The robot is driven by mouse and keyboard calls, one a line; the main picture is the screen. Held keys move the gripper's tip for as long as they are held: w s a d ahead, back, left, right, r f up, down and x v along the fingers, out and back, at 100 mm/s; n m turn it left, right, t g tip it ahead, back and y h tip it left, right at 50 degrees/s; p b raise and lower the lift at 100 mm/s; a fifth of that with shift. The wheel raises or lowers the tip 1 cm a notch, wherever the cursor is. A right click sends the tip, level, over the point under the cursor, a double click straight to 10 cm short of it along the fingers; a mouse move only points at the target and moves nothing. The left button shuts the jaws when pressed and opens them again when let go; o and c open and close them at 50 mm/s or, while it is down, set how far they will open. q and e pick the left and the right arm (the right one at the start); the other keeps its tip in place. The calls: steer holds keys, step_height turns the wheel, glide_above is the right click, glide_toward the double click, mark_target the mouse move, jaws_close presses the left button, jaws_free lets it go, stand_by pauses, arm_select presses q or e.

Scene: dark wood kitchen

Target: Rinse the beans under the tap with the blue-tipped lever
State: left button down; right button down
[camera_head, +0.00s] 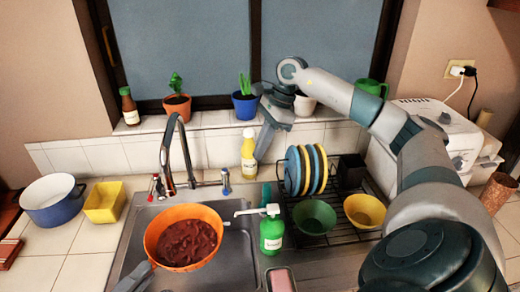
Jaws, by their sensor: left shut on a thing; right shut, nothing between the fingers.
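The beans (186,242) lie dark red in an orange bowl (152,238) over the sink (236,252). My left gripper (148,272) shows only partly at the bottom left and is shut on the bowl's near left rim. The tap (172,125) is a dark arched spout whose end hangs just behind the bowl's far rim in the picture. No water shows. The blue-tipped lever (226,182) stands right of the spout, and a red-tipped lever (154,184) stands left of it. My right gripper (262,146) is shut and empty, above and right of the blue-tipped lever, in front of the window sill.
A green soap dispenser (271,232) stands right of the bowl. A dish rack (338,218) with plates and bowls is further right. A blue pot (52,204) and yellow container (104,206) stand left.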

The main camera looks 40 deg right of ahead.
arm_select(q)
steer(key=shift+r, duration=0.15)
steer(key=s+a+r+p, duration=0.2)
steer(key=s+r+p, duration=0.2)
steer(key=shift+s, duration=0.35)
stand_by(0.4)
steer(key=shift+f, duration=0.1)
stand_by(1.2)
